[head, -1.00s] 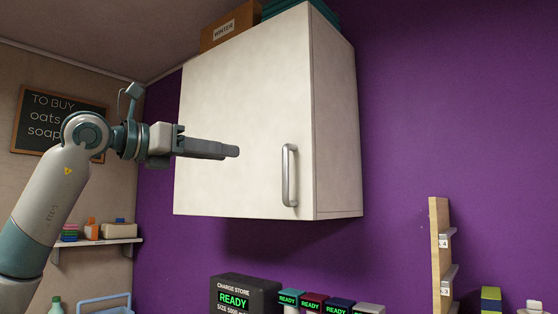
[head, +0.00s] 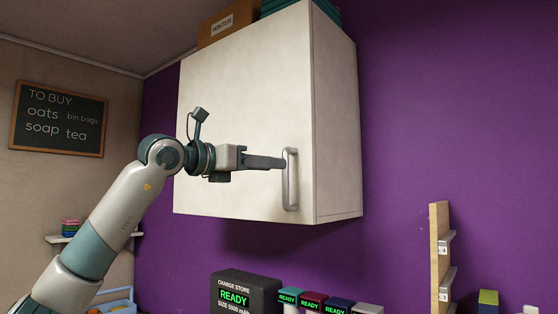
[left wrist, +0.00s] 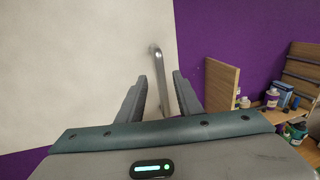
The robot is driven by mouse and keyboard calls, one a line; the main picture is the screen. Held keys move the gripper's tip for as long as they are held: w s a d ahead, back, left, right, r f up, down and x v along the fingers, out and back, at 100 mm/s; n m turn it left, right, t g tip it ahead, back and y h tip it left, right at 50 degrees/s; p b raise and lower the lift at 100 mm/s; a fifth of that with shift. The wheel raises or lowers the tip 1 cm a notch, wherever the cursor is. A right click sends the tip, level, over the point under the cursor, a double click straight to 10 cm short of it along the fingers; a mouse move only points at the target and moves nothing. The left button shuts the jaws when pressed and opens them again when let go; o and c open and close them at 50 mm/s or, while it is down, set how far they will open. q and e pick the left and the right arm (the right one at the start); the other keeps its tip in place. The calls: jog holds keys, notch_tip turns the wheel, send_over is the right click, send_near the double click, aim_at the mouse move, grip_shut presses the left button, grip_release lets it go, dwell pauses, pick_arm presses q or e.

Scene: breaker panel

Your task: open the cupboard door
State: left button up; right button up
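The white cupboard (head: 240,120) hangs on the purple wall, its door shut flush with the body. The door's vertical metal bar handle (head: 291,190) is near the door's right edge. My left gripper (head: 282,163) comes in from the left, its fingertips at the handle's upper part. In the left wrist view the two fingers (left wrist: 160,95) are apart, and the handle (left wrist: 157,65) shows between and beyond them. The fingers are not closed on it; whether either touches it I cannot tell. My right gripper is in neither view.
A box labelled WINTER (head: 228,22) sits on top of the cupboard. A dark charge store unit (head: 240,292) and several small coloured units stand below. A wooden rack (head: 439,255) stands at the right. The wall right of the cupboard is clear.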

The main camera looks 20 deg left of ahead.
pick_arm(q)
jog(key=p+x, duration=0.1)
jog(key=x, duration=0.2)
jog(key=shift+w+d, duration=0.2)
jog(key=shift+w, duration=0.15)
grip_shut()
